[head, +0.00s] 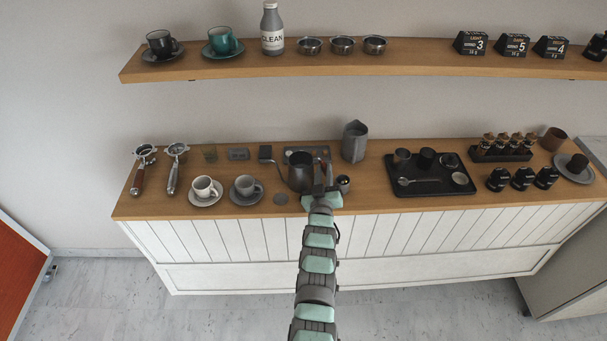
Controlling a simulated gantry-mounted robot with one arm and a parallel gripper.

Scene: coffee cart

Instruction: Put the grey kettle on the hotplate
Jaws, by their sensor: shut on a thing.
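The grey kettle (299,171) has a thin curved spout pointing left and its handle on the right. It looks roughly upright over the wooden counter, near the middle. My gripper (322,190) is at the handle side of the kettle and shut on it; the wrist hides the exact grip. A flat dark-grey appliance (318,152), which looks like the hotplate, lies just behind the kettle. The kettle covers much of it in the head view. I cannot tell whether the kettle touches the plate or the counter.
A grey pitcher (354,142) stands behind right of the kettle. A small metal cup (343,183) is close right of my gripper. Two cups on saucers, one white (204,188) and one grey (246,187), stand left. A black tray (420,185) is right. A shelf (420,62) runs above.

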